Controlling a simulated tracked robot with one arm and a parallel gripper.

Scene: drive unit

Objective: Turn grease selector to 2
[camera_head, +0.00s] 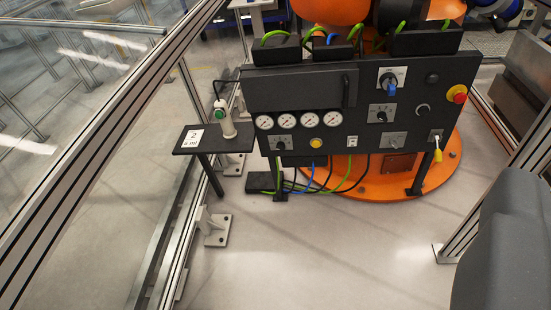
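A dark control panel (350,120) stands upright in the upper right half of the view. It carries several rotary selectors: one with a blue handle (388,84), a black one on a light plate (381,114), another black one at lower left (280,143) and a grey one at lower right (393,140). Their labels are too small to read, so I cannot tell which is the grease selector or its setting. A dark grey rounded shape at the lower right edge seems to be part of me. No gripper fingers show.
The panel also has a red emergency button (457,94), several gauges (286,121) and a yellow-handled key switch (437,150). A small shelf (215,140) stands left of it. A metal fence frame (95,145) runs along the left. The floor (320,240) before the panel is clear.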

